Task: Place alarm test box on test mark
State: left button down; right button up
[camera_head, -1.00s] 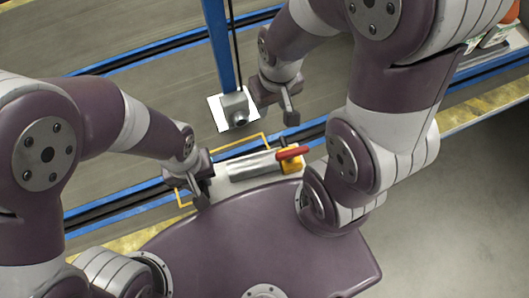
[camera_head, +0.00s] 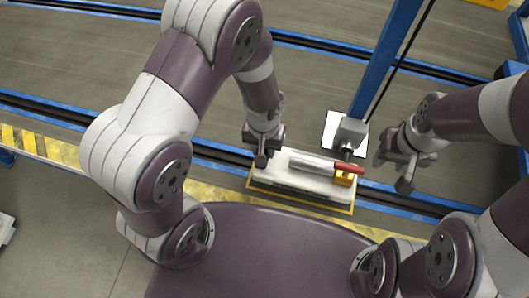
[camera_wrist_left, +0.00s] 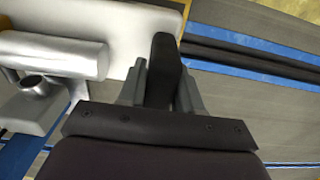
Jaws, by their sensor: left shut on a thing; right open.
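The alarm test box is a long white box (camera_head: 290,178) with a silver cylinder, a yellow block and a red lever on top. In the head view it lies over the test mark, a yellow outline (camera_head: 305,203) on the conveyor edge. The outline shows along the near side and both ends; the far line is hidden. I cannot tell if the box touches the surface. My left gripper (camera_head: 263,160) is at the box's left end, shut on a dark grip (camera_wrist_left: 163,70) between its fingers in the left wrist view. My right gripper (camera_head: 405,180) is open, right of the box.
A blue post (camera_head: 385,55) with a grey fixture (camera_head: 350,133) and white plate (camera_head: 330,128) stands just behind the box's right half, close to my right gripper. Blue rails (camera_head: 210,150) run along the conveyor. The belt (camera_head: 100,60) at the left is clear.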

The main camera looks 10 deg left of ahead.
pick_arm(q)
notch_tip(320, 180, down, 3)
jog(key=shift+r, duration=0.2)
jog(key=c, duration=0.8)
grip_release()
jog(key=shift+o, duration=0.2)
notch_tip(320, 180, up, 12)
jog(key=p, duration=0.3)
jog(key=shift+f, duration=0.2)
jog(key=s+a+r+t, duration=0.1)
jog(key=s+a+r, duration=0.2)
jog(key=a+r, duration=0.4)
jog(key=shift+s+a+r, duration=0.15)
jog(key=shift+a+r, duration=0.1)
jog(key=shift+a, duration=0.65)
